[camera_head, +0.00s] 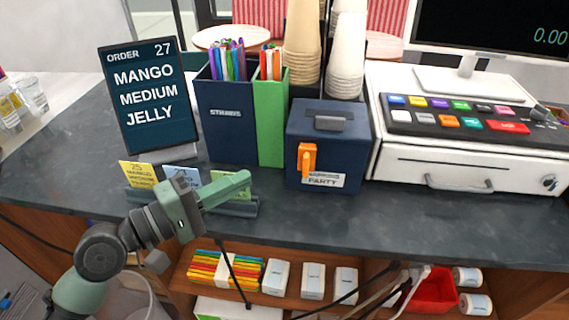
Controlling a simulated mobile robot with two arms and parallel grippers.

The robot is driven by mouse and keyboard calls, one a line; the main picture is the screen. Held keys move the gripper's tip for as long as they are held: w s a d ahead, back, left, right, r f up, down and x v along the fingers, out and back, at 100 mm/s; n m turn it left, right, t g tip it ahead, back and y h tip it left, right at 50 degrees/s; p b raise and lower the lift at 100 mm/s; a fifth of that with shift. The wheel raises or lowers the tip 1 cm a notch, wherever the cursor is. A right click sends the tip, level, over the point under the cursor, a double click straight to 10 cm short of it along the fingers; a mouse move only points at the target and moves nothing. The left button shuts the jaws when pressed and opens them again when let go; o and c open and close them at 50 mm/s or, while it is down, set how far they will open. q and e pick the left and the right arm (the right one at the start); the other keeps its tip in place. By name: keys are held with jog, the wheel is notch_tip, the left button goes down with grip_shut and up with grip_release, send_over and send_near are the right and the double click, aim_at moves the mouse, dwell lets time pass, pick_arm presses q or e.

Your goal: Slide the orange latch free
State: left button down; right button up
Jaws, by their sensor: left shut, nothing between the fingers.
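The orange latch (307,160) is on the front face of a dark blue box (345,165) on the counter. The box has a grey handle on its lid and a white label (323,180) reading "PARTY" just below the latch. The lid looks closed. My left gripper (248,182) is green and shut, with nothing in its fingers. It is in front of the counter's card holder, left of the latch and apart from it, pointing right. My right gripper is not in view.
A holder with coloured cards (138,174) stands behind my left gripper. Straw bins (230,120) stand left of the box, paper cups (346,62) behind it, and a cash register (465,165) to its right. The counter (400,215) in front of the box is clear.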

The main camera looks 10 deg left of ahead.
aim_at(307, 160)
pick_arm(q)
jog(key=w+d+p, duration=0.3)
jog(key=w+d, duration=0.1)
jog(key=d, duration=0.4)
jog(key=shift+d, duration=0.15)
jog(key=d+p, duration=0.3)
jog(key=d, duration=0.1)
jog(key=shift+d+p, duration=0.3)
jog(key=shift+d, duration=0.1)
